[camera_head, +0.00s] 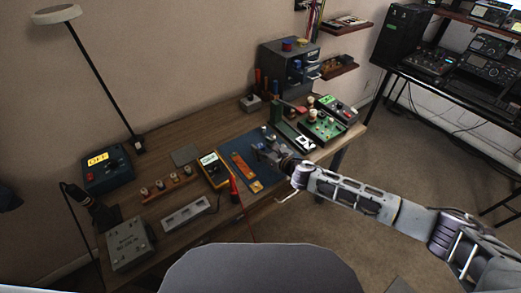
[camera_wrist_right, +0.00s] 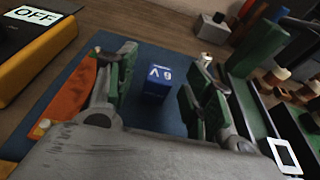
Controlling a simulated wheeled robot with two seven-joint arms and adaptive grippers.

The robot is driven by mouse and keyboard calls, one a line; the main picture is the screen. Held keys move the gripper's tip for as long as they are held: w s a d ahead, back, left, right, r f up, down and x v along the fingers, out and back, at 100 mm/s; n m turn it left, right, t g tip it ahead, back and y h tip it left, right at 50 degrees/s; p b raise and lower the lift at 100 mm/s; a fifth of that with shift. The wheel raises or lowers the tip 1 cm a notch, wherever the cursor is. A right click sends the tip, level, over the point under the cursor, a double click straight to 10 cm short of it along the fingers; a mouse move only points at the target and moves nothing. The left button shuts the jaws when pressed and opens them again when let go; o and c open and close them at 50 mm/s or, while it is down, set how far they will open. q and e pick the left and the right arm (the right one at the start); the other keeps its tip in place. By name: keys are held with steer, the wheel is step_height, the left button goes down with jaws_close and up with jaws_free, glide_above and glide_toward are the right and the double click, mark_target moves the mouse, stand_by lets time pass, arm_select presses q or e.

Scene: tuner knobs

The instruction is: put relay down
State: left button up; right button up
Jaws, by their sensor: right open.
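The relay (camera_wrist_right: 158,84) is a small dark blue box marked "6 V" in the right wrist view. It stands on the blue mat (camera_wrist_right: 75,68). My right gripper (camera_wrist_right: 165,62) is open, with one green-padded finger on each side of the relay. A strip of mat shows between the relay and each finger, so neither appears to touch it. In the head view my right gripper (camera_head: 268,150) is low over the mat (camera_head: 226,152), and the relay is too small to make out surely. My left gripper is not in view.
An orange tool (camera_head: 240,163) lies left of my right gripper, beside a yellow meter (camera_head: 213,170) reading "OFF". A green circuit board (camera_head: 322,128) and a dark drawer cabinet (camera_head: 288,66) stand beyond. A red-handled probe (camera_head: 234,188) lies near the front edge.

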mark_target(260, 145)
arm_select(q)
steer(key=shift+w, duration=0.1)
arm_select(e)
steer(key=shift+x, duration=1.15)
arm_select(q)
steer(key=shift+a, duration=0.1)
arm_select(e)
jaws_close()
steer(key=shift+r, duration=0.2)
steer(key=shift+r, duration=0.85)
step_height(260, 145, up, 7)
steer(key=shift+f+p, duration=0.1)
steer(key=shift+p, duration=0.8)
steer(key=shift+d+r, duration=0.1)
steer(key=shift+r, duration=0.4)
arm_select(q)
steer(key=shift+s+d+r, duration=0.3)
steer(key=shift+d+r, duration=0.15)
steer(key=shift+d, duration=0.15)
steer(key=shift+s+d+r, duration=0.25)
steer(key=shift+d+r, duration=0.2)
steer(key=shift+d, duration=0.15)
arm_select(e)
steer(key=shift+r, duration=0.1)
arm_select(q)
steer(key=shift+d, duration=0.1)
